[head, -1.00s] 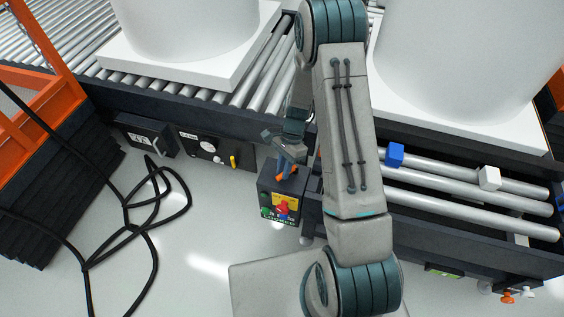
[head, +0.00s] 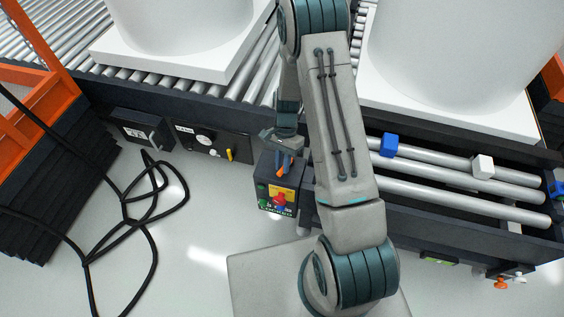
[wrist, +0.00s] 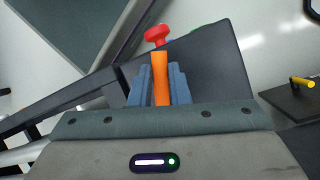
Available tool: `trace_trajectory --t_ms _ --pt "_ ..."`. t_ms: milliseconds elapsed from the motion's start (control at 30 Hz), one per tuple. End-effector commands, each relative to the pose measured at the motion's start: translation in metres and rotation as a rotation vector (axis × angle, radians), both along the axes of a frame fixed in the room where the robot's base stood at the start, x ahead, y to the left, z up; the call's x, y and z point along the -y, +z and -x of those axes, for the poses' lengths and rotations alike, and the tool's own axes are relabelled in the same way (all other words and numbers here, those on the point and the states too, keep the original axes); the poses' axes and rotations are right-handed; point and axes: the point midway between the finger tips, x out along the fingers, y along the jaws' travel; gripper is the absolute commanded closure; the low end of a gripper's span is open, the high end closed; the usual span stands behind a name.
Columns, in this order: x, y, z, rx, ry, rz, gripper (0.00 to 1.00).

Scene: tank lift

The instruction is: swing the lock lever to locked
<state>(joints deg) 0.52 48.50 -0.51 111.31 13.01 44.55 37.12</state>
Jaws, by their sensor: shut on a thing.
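The lock lever shows as an orange handle (head: 280,171) on top of a dark control box (head: 265,187) in the head view. In the wrist view, the orange lever (wrist: 160,72) stands between my blue fingers. My gripper (head: 285,163) is shut on it; the gripper also shows in the wrist view (wrist: 160,92). The lever's lower part and pivot are hidden by the fingers and my gripper's body. A red knob (head: 279,199) is on the box's front, above lettering too small to read surely; it also shows in the wrist view (wrist: 157,35).
Roller conveyors (head: 450,176) lie right of the box, with a blue block (head: 389,146) and a white block (head: 483,166). Panels with a yellow handle (head: 229,155) are at left. Black cables (head: 124,197) lie on the floor. White tanks stand behind.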

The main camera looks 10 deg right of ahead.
Motion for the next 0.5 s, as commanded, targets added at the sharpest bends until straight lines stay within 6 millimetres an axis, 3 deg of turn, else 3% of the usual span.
trace_trajectory --t_ms 67,100,167,500 --pt "0.0012 0.0006 -0.0022 0.006 -0.001 0.002 1.00" --pt "0.0012 0.0006 -0.0022 0.006 -0.001 0.002 0.76" --pt "0.0010 0.0006 -0.0019 0.006 -0.001 0.002 0.62" --pt "0.0005 0.0038 -0.0024 0.003 -0.001 0.001 0.62"
